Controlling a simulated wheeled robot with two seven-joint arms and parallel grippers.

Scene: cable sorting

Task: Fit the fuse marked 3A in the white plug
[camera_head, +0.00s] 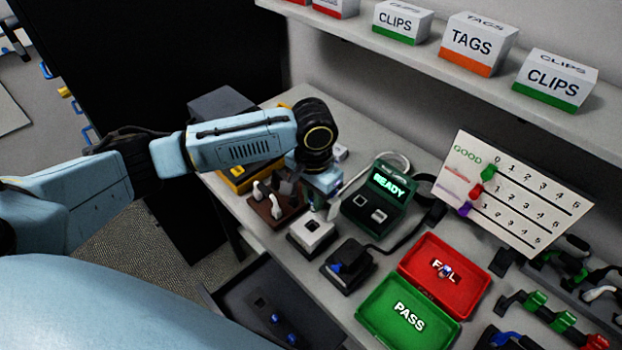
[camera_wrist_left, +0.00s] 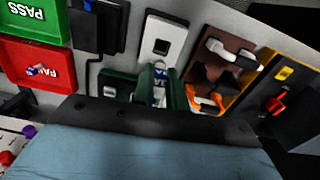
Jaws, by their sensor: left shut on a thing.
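My left gripper (camera_head: 333,206) is over the bench, left of the green tester. In the left wrist view my left gripper (camera_wrist_left: 158,96) is shut on a small white-and-blue piece (camera_wrist_left: 158,76); its marking is too blurred to read, so I cannot tell whether it is the 3A fuse. A white plug-like piece (camera_head: 268,206) lies on a brown board (camera_head: 286,216), left of the gripper; it also shows in the left wrist view (camera_wrist_left: 232,54). I cannot see its fuse slot. My right gripper is not in view.
A white block with a dark opening (camera_head: 312,230) stands close by. The tester (camera_head: 360,212) shows READY. The green PASS tray (camera_head: 385,335) and red FAIL tray (camera_head: 468,304), holding a small piece, lie to the right. A marker board (camera_head: 512,205) and shelf (camera_head: 470,62) stand behind.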

